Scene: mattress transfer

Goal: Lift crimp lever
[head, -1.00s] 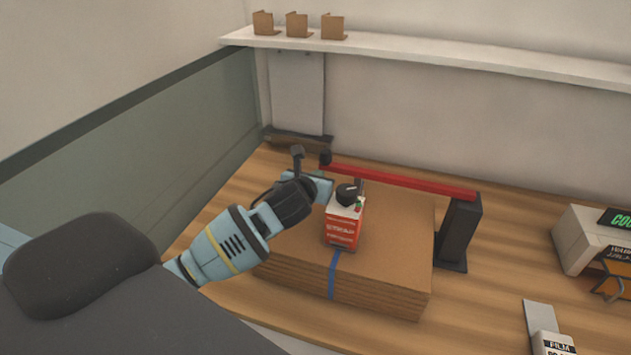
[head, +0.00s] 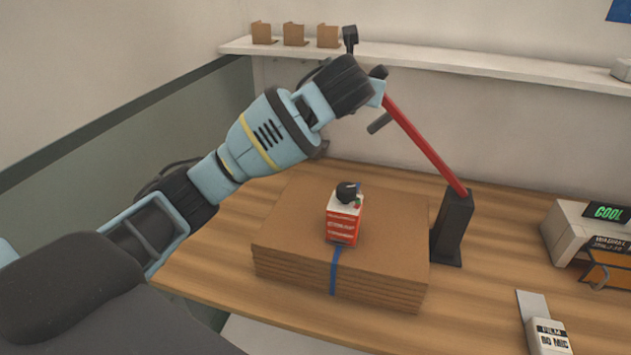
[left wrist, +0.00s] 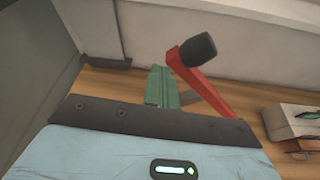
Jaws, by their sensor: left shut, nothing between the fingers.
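The red crimp lever (head: 425,145) slopes steeply up to the left from its black post (head: 453,228), its raised end high above the cardboard stack. Its black end knob (head: 378,72) also shows in the left wrist view (left wrist: 198,48), with the red bar (left wrist: 208,88) below it. My left gripper (head: 377,93) is at the raised end, close under the knob and against or beside the bar; I cannot tell if they touch. It is shut with nothing between its fingers. My right gripper is not in view.
A cardboard stack (head: 290,225) with a blue strap (head: 335,270) lies on the wooden table (head: 490,300). A red and white box (head: 343,222) stands on it. A grey machine (head: 575,230) and film pack (head: 548,335) are at right. A shelf (head: 450,65) spans the wall.

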